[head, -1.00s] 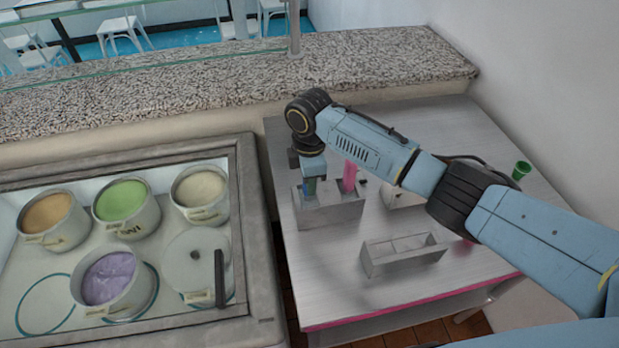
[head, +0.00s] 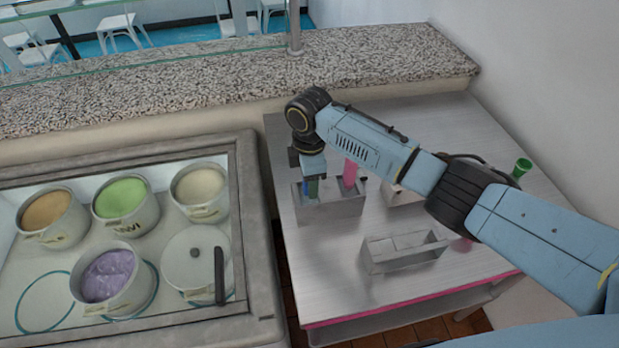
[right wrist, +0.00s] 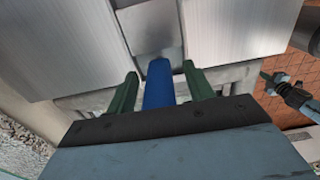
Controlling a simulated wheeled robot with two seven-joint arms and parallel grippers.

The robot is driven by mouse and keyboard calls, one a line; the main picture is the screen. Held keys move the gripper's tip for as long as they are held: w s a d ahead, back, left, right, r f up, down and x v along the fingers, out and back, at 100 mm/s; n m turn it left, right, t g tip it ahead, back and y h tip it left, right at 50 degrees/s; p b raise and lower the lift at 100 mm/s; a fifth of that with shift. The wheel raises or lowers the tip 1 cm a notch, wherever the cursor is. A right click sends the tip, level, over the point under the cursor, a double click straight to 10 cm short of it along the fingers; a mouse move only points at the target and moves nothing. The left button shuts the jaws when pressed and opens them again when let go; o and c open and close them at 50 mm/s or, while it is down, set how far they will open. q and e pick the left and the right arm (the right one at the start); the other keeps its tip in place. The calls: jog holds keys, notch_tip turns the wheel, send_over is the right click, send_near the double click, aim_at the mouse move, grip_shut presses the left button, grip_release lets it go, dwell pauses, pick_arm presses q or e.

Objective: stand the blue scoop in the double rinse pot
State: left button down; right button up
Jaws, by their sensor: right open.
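The blue scoop (right wrist: 158,85) shows as a blue handle in the right wrist view, between the two green fingers of my right gripper (right wrist: 158,88), with a gap on each side. In the head view the right gripper (head: 311,188) points down over the left compartment of the grey double rinse pot (head: 335,208). A little of the blue handle (head: 306,187) shows beside a green finger there. The scoop's lower end is hidden in the pot. A pink scoop (head: 350,172) stands in the right compartment.
An empty divided metal container (head: 402,262) stands nearer on the table (head: 330,290). Another pale container (head: 396,196) is partly hidden by my arm. A green cup (head: 522,168) stands at the right. The freezer with ice cream tubs (head: 125,205) is at the left, the granite ledge (head: 220,85) behind.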

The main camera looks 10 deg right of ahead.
notch_tip(320, 180, up, 13)
jog(key=shift+b, duration=0.45)
jog(key=shift+f, duration=0.1)
